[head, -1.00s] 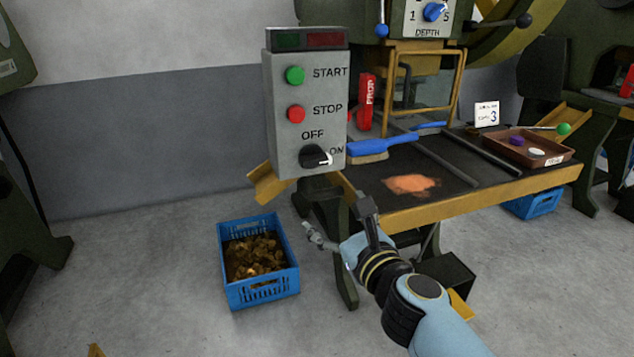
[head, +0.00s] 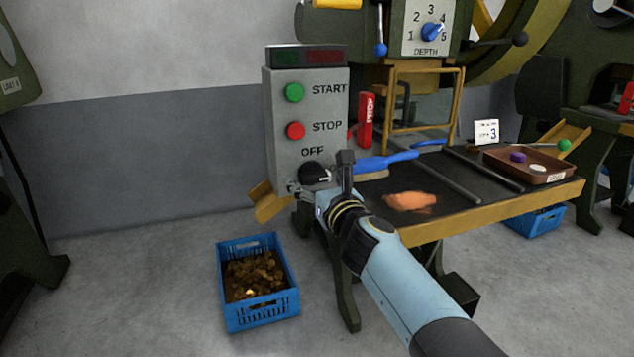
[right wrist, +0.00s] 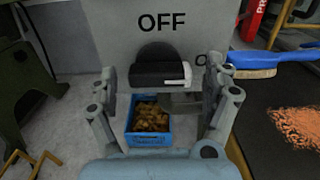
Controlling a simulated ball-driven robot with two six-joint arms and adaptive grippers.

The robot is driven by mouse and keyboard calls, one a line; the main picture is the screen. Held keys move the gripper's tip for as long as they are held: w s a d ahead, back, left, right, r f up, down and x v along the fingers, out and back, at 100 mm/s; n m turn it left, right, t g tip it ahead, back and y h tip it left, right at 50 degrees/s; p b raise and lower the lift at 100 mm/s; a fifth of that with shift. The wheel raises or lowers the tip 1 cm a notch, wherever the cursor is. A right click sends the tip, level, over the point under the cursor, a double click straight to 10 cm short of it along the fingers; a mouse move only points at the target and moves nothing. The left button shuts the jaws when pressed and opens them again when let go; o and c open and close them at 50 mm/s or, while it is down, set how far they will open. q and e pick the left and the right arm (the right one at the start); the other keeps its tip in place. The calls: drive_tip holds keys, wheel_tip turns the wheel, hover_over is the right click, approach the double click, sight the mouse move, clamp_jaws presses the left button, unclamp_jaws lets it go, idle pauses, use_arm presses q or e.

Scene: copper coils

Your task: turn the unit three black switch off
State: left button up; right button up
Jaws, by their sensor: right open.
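The black switch (head: 313,173) is a round knob low on the grey control box (head: 322,103), below the word OFF. In the right wrist view the black switch (right wrist: 158,66) has its white mark pointing right, toward the partly covered ON label. My right gripper (head: 321,177) is open in front of the knob. In the right wrist view its two fingers (right wrist: 161,80) stand left and right of the knob, with gaps; I cannot tell how deep they reach. My left gripper is not in view.
Above the switch are a green START button (head: 294,92) and a red STOP button (head: 296,130). A blue crate of copper scraps (head: 262,318) stands on the floor below. A blue brush (head: 385,162) lies on the bench right of the box, near a card marked 3 (head: 487,132).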

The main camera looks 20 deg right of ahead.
drive_tip(key=shift+c, duration=0.3)
drive_tip(key=c, duration=1.1)
drive_tip(key=shift+n, duration=0.3)
drive_tip(key=n, duration=0.3)
drive_tip(key=shift+n, duration=0.3)
drive_tip(key=n, duration=0.4)
drive_tip(key=shift+n, duration=0.3)
drive_tip(key=n, duration=0.4)
drive_tip(key=shift+n, duration=0.3)
drive_tip(key=shift+a+n, duration=0.1)
drive_tip(key=shift+n, duration=2.1)
